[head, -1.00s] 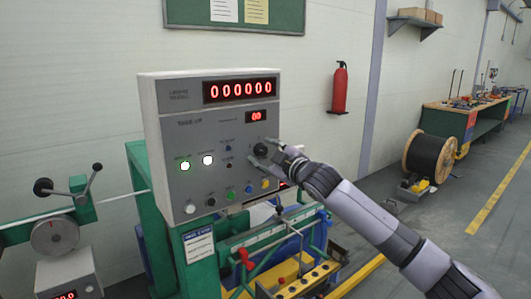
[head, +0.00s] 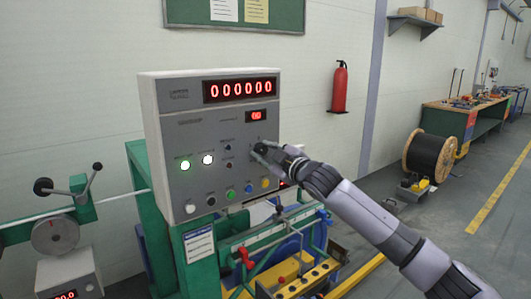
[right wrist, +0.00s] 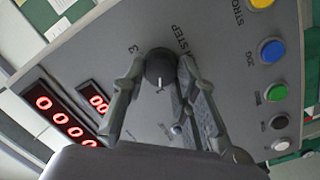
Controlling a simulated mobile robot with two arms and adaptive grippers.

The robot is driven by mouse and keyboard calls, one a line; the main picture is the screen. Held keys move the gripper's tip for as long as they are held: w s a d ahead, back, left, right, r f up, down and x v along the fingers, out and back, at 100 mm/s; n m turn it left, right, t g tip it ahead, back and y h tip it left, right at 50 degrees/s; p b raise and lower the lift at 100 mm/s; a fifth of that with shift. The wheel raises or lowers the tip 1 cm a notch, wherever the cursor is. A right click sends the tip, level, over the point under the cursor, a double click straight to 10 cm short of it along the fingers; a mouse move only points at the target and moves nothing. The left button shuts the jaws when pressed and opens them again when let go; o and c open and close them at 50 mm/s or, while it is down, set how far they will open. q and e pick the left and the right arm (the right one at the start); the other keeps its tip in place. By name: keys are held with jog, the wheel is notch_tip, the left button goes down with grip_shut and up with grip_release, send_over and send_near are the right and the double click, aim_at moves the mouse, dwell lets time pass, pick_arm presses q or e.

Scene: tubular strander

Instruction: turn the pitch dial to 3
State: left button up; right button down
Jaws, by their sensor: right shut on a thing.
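The pitch dial is a round black knob with a white pointer mark on the grey control panel. It shows between my fingers in the right wrist view (right wrist: 159,66), its pointer toward the bottom of that picture. A printed 3 stands beside it at upper left, and part of the word STEP shows above. My right gripper (head: 260,150) is shut on the dial, one finger on each side; it also shows in the right wrist view (right wrist: 162,72). In the head view the gripper hides most of the dial. My left gripper is not in view.
A fire extinguisher (head: 340,87) hangs on the wall to the right.

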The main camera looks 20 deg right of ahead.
jog(key=m+p, duration=0.4)
jog(key=shift+r, duration=0.15)
jog(key=m+p, duration=0.3)
jog(key=m, duration=0.3)
jog(key=shift+d+g+p, duration=0.1)
jog(key=shift+g+p, duration=0.3)
jog(key=m+p, duration=0.2)
jog(key=m, duration=0.4)
jog(key=shift+d+m+y+p, duration=0.1)
jog(key=shift+m+y+p, duration=0.2)
jog(key=shift+y+p, duration=0.1)
jog(key=m+p, duration=0.1)
jog(key=m, duration=0.2)
jog(key=shift+w+g, duration=0.1)
jog(key=shift+g, duration=0.2)
jog(key=shift+d+m+y+p, duration=0.1)
jog(key=shift+m+y+p, duration=0.45)
jog(key=shift+m, duration=0.95)
jog(key=shift+f, duration=0.2)
jog(key=c, duration=1.3)
grip_release()
